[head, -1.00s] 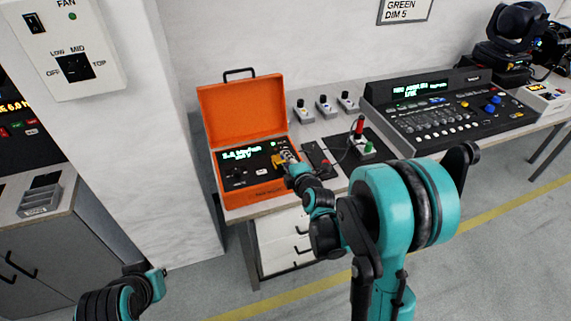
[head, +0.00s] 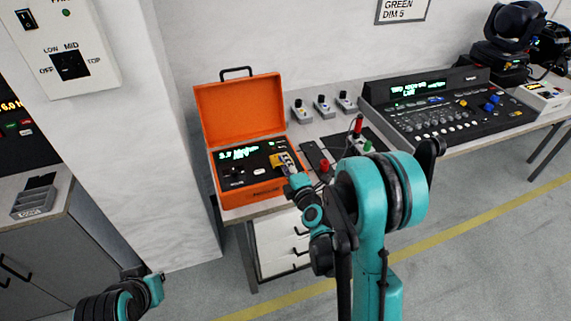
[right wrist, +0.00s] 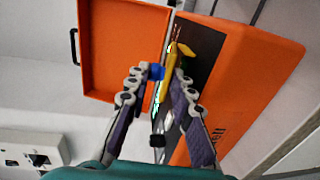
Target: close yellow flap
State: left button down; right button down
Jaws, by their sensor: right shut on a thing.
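The yellow flap (head: 277,160) is on the black panel of the open orange case (head: 238,108), near the panel's right side. It also shows in the right wrist view (right wrist: 169,66), standing up from the panel. My right gripper (head: 288,161) is at the flap. In the right wrist view its fingers (right wrist: 167,75) are on either side of the yellow piece and shut on it. The fingertips partly hide the flap, and what lies under it is not visible. Only a part of my left arm shows at the lower left, and its gripper is out of view.
The case's raised orange lid (right wrist: 122,50) stands behind the panel. A red knob (head: 324,165) and a small box with a red and a green piece stand right of the case. A control desk (head: 440,110) is farther right. Three small switch boxes stand behind.

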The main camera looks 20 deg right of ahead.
dwell(0.8)
jog(key=c, duration=1.5)
grip_release()
jog(key=shift+w, duration=0.1)
jog(key=shift+r, duration=0.1)
notch_tip(320, 180, up, 10)
jog(key=shift+f, duration=0.1)
